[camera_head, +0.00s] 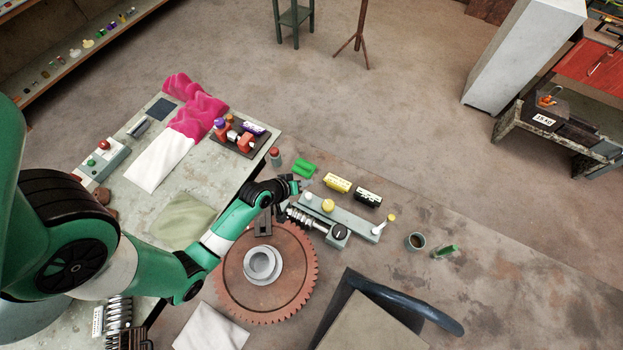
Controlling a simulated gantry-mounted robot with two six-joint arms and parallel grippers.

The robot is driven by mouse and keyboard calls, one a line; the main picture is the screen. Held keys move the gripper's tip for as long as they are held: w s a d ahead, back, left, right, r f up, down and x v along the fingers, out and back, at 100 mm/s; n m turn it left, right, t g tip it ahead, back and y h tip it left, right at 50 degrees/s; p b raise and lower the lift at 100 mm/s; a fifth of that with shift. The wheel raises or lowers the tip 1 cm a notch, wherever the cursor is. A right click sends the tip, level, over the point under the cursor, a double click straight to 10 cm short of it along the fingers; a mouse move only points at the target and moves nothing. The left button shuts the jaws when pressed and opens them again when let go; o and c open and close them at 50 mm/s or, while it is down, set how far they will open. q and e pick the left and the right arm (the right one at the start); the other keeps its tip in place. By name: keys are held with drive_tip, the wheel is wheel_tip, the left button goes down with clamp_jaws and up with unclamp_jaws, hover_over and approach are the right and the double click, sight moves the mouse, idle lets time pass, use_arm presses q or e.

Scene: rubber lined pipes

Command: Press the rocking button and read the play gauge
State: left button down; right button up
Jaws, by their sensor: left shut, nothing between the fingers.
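A grey-green fixture (352,221) lies on the bench right of centre. It carries a round yellow button (328,205), a black-faced round dial (339,232), a coil spring beside it and a lever with a yellow knob (391,217). I cannot tell for sure which part is the rocking button or the play gauge; the dial's reading is too small to make out. My left gripper (297,185) is shut and empty, at the fixture's left end, up and left of the yellow button. Whether it touches the fixture is unclear. My right gripper is out of view.
A large rusty gear (291,310) with grey rings lies below the gripper. A red-topped post (275,155) and green piece (304,168) are close by. A cup (416,241) stands right.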

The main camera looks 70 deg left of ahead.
use_arm(q)
drive_tip(key=b, duration=0.8)
hover_over(306, 198)
wheel_tip(306, 198, down, 8)
drive_tip(key=shift+d+r, duration=0.1)
drive_tip(key=shift+r, duration=0.1)
drive_tip(key=shift+w+f, duration=0.1)
drive_tip(key=shift+f, duration=0.5)
drive_tip(key=shift+f+b, duration=0.1)
drive_tip(key=shift+b, duration=0.2)
idle(0.8)
drive_tip(key=shift+f, duration=0.3)
drive_tip(key=shift+f+b, duration=0.6)
idle(0.7)
drive_tip(key=shift+r+p, duration=1)
drive_tip(key=shift+p, duration=0.1)
